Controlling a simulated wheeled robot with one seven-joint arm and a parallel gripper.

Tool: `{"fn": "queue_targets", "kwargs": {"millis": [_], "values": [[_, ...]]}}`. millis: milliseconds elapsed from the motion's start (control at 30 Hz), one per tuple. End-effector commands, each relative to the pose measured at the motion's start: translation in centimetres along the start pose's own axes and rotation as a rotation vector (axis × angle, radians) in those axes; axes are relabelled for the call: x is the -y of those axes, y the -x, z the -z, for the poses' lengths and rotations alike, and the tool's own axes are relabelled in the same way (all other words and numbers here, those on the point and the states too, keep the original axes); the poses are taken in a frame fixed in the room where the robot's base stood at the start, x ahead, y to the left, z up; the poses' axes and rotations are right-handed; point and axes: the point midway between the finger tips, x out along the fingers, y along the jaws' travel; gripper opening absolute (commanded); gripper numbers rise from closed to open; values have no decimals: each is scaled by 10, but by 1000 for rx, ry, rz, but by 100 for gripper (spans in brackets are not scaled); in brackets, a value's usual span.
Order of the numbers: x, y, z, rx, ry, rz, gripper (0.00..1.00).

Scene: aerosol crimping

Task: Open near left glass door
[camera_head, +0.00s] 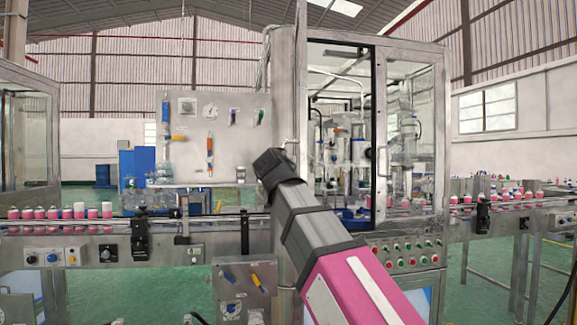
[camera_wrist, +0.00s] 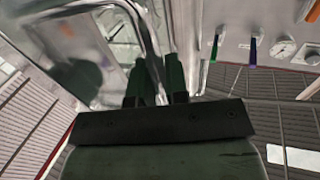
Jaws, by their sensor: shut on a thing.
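The near left glass door (camera_head: 301,75) of the steel machine cabinet stands swung out toward me, seen nearly edge-on in the head view. Its metal handle (camera_head: 289,143) is on the door's left-facing side, just above the end of my arm. In the wrist view the handle (camera_wrist: 149,45) is a bent bar passing between the dark fingers of my gripper (camera_wrist: 156,78). My gripper is shut on this handle. The door's glass (camera_wrist: 75,60) shows at upper left. In the head view my own wrist hides the fingers.
The right glass door (camera_head: 411,130) is shut, with its own handle (camera_head: 382,161). Machinery (camera_head: 340,150) shows through the opening. A tool panel (camera_head: 215,135) stands left of the door, above a conveyor of pink cans (camera_head: 66,213). A button panel (camera_head: 405,255) is below right.

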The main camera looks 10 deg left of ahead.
Motion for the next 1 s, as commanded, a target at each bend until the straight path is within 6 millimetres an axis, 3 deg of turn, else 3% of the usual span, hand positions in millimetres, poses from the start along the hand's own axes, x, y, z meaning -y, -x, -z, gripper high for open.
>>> {"fn": "queue_targets", "kwargs": {"millis": [333, 367, 400, 433, 767, 1000], "values": [[0, 0, -2, 5, -1, -1, 0], [0, 0, -2, 5, -1, -1, 21], [0, 0, -2, 4, -1, -1, 34], [0, 0, -1, 4, -1, -1, 39], [0, 3, -1, 2, 0, 0, 39], [0, 38, -2, 2, -1, 2, 39]]}}
